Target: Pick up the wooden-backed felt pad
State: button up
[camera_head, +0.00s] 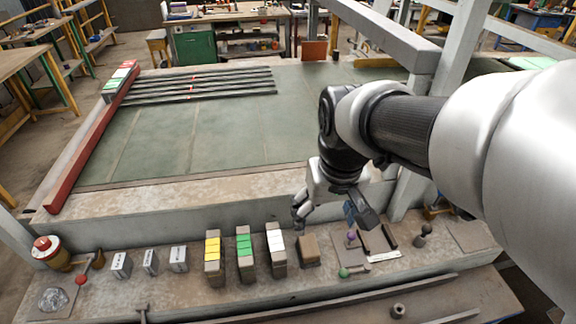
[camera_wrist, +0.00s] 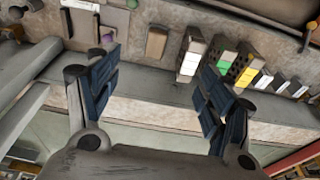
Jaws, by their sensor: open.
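The wooden-backed felt pad appears to be the plain brown block (camera_head: 308,250) on the front ledge, just right of the white-topped block. It also shows in the wrist view as a tan rectangle (camera_wrist: 157,42), beyond the fingertips and between them across the picture. I cannot make out which part of it is felt. My gripper (camera_head: 331,208) is above and behind the ledge in the head view, apart from the pad. In the wrist view my gripper (camera_wrist: 158,72) has its two blue-padded fingers wide apart, with nothing between them.
White-topped (camera_head: 275,238), green-topped (camera_head: 244,241) and yellow-topped (camera_head: 212,248) blocks stand left of the pad. A grey post (camera_head: 446,110) rises beside my arm. The green tabletop (camera_head: 220,135) is mostly clear.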

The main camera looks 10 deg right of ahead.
jog(key=g, duration=0.2)
send_near(309, 245)
jog(key=f+b, duration=0.2)
jog(key=f, duration=0.1)
jog(key=f+b, duration=0.1)
jog(key=f, duration=0.1)
jog(key=shift+w+a+f, duration=0.1)
jog(key=shift+a, duration=0.15)
jog(key=shift+d+f+b, duration=0.15)
jog(key=shift+f+b, duration=0.55)
jog(key=shift+f, duration=0.85)
jog(key=shift+d+f+b, duration=0.1)
jog(key=shift+f+b, duration=0.6)
jog(key=shift+f, duration=0.85)
jog(key=shift+r, duration=0.1)
jog(key=shift+c, duration=0.5)
jog(key=c, duration=1.2)
notch_tip(309, 245, up, 19)
jog(key=p, duration=0.6)
jog(key=f, duration=0.3)
jog(key=s+f, duration=0.1)
jog(key=f, duration=0.3)
jog(key=s+f, duration=0.1)
jog(key=f, duration=0.2)
jog(key=shift+f, duration=0.2)
jog(key=shift+p, duration=0.35)
